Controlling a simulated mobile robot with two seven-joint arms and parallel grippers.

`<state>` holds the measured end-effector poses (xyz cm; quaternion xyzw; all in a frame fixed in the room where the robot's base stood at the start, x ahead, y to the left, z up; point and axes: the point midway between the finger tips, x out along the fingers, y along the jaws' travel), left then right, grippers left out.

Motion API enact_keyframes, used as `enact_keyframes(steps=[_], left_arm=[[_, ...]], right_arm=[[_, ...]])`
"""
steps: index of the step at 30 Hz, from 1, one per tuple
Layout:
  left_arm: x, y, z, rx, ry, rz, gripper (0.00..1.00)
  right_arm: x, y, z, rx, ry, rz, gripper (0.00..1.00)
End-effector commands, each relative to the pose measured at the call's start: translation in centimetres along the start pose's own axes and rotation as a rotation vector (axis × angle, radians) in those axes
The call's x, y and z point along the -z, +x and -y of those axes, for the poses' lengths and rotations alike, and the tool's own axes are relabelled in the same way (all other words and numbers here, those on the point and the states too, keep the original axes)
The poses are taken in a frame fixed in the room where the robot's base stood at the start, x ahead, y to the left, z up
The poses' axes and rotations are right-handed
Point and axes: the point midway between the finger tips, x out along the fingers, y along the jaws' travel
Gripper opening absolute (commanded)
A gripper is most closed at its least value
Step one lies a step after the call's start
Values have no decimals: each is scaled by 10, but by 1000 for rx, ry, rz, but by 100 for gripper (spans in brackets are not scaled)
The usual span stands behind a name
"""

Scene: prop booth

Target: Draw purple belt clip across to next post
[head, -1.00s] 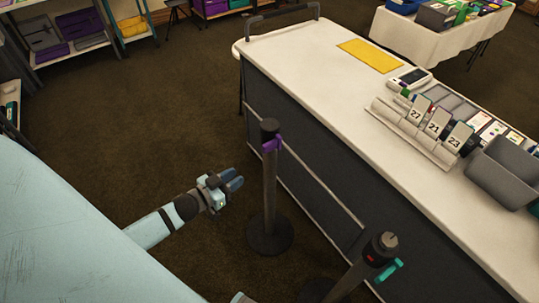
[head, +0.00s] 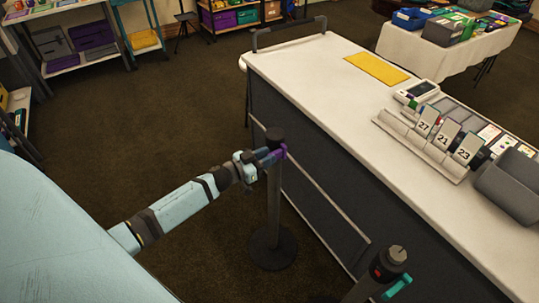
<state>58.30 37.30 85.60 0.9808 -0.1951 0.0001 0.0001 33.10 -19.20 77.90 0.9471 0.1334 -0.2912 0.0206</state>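The purple belt clip (head: 281,151) is at the head of the far dark post (head: 273,200), which stands upright beside the counter. My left gripper (head: 268,157) reaches in from the left with its blue fingertips at the clip, overlapping it in this view. Whether the fingers are closed on the clip is too small to tell. The nearer post (head: 387,263) stands at the lower right, with a red mark on its head and a teal clip (head: 397,287) on its right side. Its lower part is cut off by the frame.
The long white-topped counter (head: 330,90) runs close along the right of the posts. It carries a yellow mat (head: 377,69), numbered cards and a grey bin (head: 512,186). Shelves (head: 80,38) stand at the back left. The brown carpet left of the far post is clear.

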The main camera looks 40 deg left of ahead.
Motion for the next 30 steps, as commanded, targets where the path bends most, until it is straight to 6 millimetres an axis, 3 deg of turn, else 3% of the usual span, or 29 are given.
enact_keyframes(steps=[4,13,17,30], left_arm=[[0,11,0,0,0,0,28],[0,13,0,0,0,1,28],[0,13,0,0,0,1,0],[1,12,-5,-1,-1,1,0]], right_arm=[[0,0,0,0,-1,0,43],[0,0,0,1,-1,0,43],[0,0,1,2,-1,0,43],[3,-2,2,3,-3,-1,43]])
